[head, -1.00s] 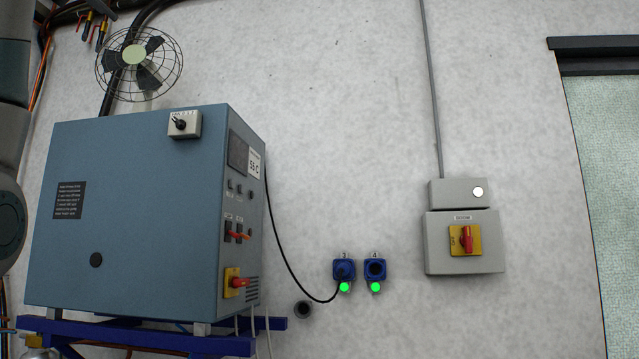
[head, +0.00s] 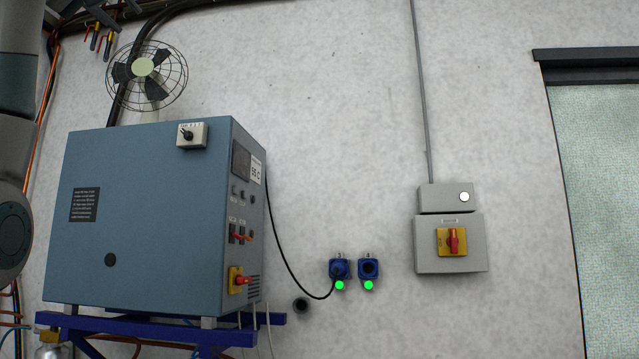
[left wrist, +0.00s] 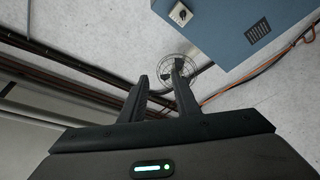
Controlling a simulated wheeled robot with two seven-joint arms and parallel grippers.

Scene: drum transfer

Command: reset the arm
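My left arm (head: 15,150) runs down the left edge of the head view, in front of the wall. In the left wrist view my left gripper (left wrist: 160,72) has its two dark fingers apart, with nothing between them that I can see as held. The fingers point up toward the caged fan (left wrist: 185,68), which lies beyond them. I cannot make out the left fingertips clearly in the head view. My right gripper is in neither view.
A blue cabinet (head: 145,220) stands on a blue frame (head: 140,325) at left, with the fan (head: 147,75) above. A black cable runs to the left blue socket (head: 339,268); the right socket (head: 369,268) looks empty. A grey switch box (head: 450,262) is on the wall.

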